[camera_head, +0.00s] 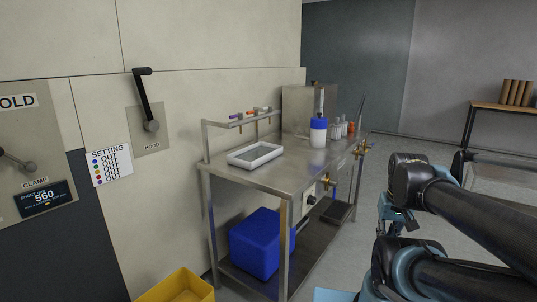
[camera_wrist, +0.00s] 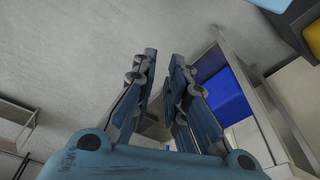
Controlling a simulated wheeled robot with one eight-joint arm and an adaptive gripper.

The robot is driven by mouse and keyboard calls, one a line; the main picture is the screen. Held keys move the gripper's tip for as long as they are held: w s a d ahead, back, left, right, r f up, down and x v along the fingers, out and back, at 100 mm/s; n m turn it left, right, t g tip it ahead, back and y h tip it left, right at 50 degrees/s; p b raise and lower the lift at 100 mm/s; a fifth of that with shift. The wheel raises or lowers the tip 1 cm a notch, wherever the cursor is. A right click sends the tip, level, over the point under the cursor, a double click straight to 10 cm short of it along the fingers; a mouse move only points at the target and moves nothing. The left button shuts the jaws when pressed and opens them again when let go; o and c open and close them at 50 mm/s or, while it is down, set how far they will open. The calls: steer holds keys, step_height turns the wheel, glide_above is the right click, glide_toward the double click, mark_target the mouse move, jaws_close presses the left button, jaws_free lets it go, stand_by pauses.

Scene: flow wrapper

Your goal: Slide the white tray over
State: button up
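The white tray (camera_head: 255,154) is a shallow rectangular tray with a grey inside. It lies flat on the near left part of a steel table (camera_head: 285,179) in the head view. My gripper (camera_head: 390,228) hangs to the right of the table, well apart from the tray and partly hidden by my own arm. In the wrist view my gripper (camera_wrist: 165,65) shows two blue fingers with a gap between them and nothing held. The tray cannot be made out in the wrist view.
A blue-and-white bottle (camera_head: 318,132), small bottles and a metal box (camera_head: 305,108) stand farther back on the table. Brass valves (camera_head: 328,180) stick out from its front edge. A blue bin (camera_head: 256,245) sits on the lower shelf. A yellow bin (camera_head: 178,287) stands at lower left.

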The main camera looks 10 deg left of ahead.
steer(key=w+a+r+m+t+y, duration=0.1)
steer(key=w+a+r+m+y, duration=0.2)
steer(key=w+a, duration=0.4)
steer(key=w+a+r+m+t+y, duration=0.1)
steer(key=w+a+r+m+y, duration=0.2)
steer(key=a, duration=1)
steer(key=w+a+r+m+y, duration=0.3)
steer(key=w+a+r+m, duration=0.3)
steer(key=w+a+m, duration=0.3)
steer(key=shift+w+a+m+t+y, duration=0.2)
steer(key=shift+w+a, duration=0.25)
steer(key=shift+w, duration=0.35)
steer(key=shift+w+a+m+t+y, duration=0.1)
steer(key=shift+w+a+m+t, duration=0.1)
steer(key=shift+w+a, duration=0.4)
steer(key=w+a+r+m+y, duration=0.1)
steer(key=w+a+m, duration=0.1)
steer(key=a, duration=0.3)
steer(key=w+a+r+m+y, duration=0.1)
steer(key=w+a+m+y, duration=0.1)
steer(key=a+m, duration=0.2)
steer(key=shift+w+a+m, duration=0.25)
steer(key=shift+a+m, duration=0.15)
steer(key=shift+a, duration=0.6)
steer(key=shift+a+f, duration=0.1)
steer(key=x, duration=1.7)
steer(key=shift+w, duration=0.15)
